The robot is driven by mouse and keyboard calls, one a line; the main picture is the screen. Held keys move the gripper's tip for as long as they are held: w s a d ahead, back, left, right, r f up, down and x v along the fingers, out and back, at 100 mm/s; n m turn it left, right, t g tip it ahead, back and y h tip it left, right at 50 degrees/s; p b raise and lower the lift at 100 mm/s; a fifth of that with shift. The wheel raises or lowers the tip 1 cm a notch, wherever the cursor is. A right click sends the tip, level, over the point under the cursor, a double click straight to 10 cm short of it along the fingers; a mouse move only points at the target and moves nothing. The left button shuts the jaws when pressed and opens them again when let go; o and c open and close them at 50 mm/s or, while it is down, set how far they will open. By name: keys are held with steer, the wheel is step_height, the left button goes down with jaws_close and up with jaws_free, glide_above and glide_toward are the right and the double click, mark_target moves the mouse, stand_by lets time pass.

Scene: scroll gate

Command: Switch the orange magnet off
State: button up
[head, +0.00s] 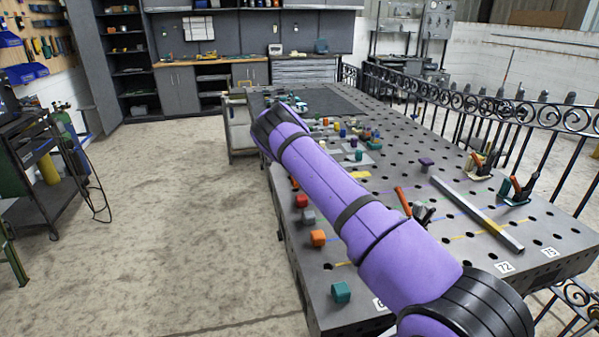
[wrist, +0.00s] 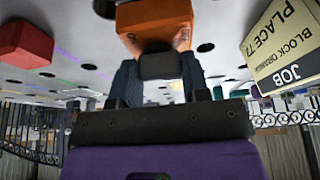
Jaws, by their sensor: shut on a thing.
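In the wrist view an orange block-shaped body (wrist: 152,20), which I take to be the orange magnet, sits straight ahead against the holed table. A dark grey knob-like part (wrist: 158,66) is on its near side. My gripper (wrist: 159,68) has one finger on each side of this dark part and is shut on it. The exact contact is partly hidden. In the head view my gripper is hidden behind my purple arm. An orange block (head: 318,237) lies near the table's left edge there; I cannot tell if it is the same one.
The holed table (head: 455,215) carries a long metal bar (head: 478,213), several clamps and small coloured blocks. A red block (wrist: 24,44) is left in the wrist view, with a job card (wrist: 288,45) reading "block orange" at right. A scrolled railing (head: 520,125) runs behind.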

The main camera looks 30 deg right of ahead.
stand_by(0.3)
steer(key=o, duration=0.9)
steer(key=shift+r, duration=0.1)
steer(key=v, duration=1)
steer(key=shift+a+r, duration=0.15)
steer(key=shift+r, duration=0.1)
